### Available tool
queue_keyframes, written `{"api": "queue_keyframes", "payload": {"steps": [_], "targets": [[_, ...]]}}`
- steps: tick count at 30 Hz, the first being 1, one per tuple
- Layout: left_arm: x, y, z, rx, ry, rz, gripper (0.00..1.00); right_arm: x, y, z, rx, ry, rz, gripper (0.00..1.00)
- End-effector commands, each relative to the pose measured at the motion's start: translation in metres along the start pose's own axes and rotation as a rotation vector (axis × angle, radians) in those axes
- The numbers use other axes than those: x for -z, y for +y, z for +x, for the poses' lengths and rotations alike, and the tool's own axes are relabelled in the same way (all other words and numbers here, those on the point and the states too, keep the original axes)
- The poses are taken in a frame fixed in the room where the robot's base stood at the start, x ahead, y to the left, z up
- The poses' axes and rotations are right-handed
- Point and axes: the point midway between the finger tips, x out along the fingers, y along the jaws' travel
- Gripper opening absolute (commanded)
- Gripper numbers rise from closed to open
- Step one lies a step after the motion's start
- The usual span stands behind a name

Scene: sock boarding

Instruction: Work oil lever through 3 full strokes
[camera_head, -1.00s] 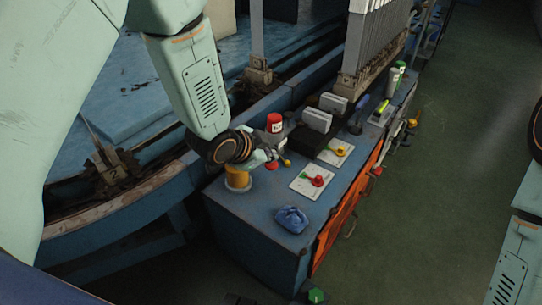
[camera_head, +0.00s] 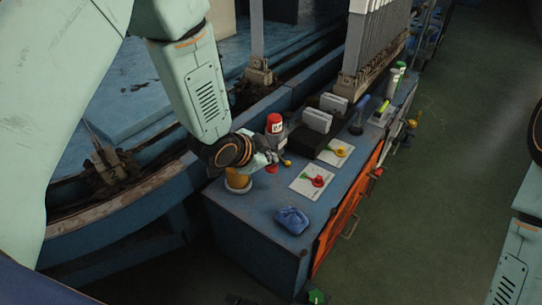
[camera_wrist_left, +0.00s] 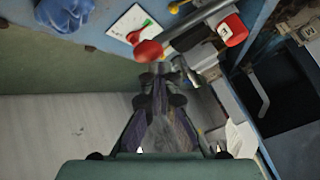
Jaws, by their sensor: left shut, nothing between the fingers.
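The oil lever shows in the left wrist view as a dark bar (camera_wrist_left: 188,36) ending in a red ball knob (camera_wrist_left: 148,51). In the head view its red knob (camera_head: 271,169) shows just below my gripper, and most of the bar is hidden behind the gripper and wrist. My left gripper (camera_head: 273,157) is shut and empty. In the wrist view its fingertips (camera_wrist_left: 160,72) are close beside the red knob; I cannot tell whether they touch it.
A red-topped container (camera_head: 274,123) stands behind the gripper, and a yellow pot (camera_head: 238,182) is under the wrist. A white plate with a red-and-green knob (camera_head: 317,181) and a blue cloth (camera_head: 292,220) lie on the blue bench (camera_head: 245,220). Grey blocks stand further back.

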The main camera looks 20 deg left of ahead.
Motion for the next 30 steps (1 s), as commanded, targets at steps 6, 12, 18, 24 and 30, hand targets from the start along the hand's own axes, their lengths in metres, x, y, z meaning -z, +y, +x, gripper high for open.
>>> {"api": "queue_keyframes", "payload": {"steps": [6,12,18,24,30], "targets": [[-0.0015,0.0017,0.0020,-0.001,0.000,0.000,0.00,0.0000,0.0000,0.0017,0.000,0.000,0.000,0.00],[-0.0026,0.0028,0.0034,-0.001,-0.001,0.000,0.00,0.0000,0.0000,0.0029,0.000,0.000,0.000,0.00],[-0.0038,0.0039,0.0048,-0.001,-0.001,0.000,0.00,0.0000,0.0000,0.0041,0.000,0.000,0.000,0.00],[-0.0048,0.0050,0.0062,-0.001,-0.001,0.000,0.00,0.0000,0.0000,0.0054,0.000,0.000,0.000,0.00],[-0.0059,0.0061,0.0077,-0.001,-0.001,0.000,0.00,0.0000,0.0000,0.0066,0.000,0.000,0.000,0.00]]}}
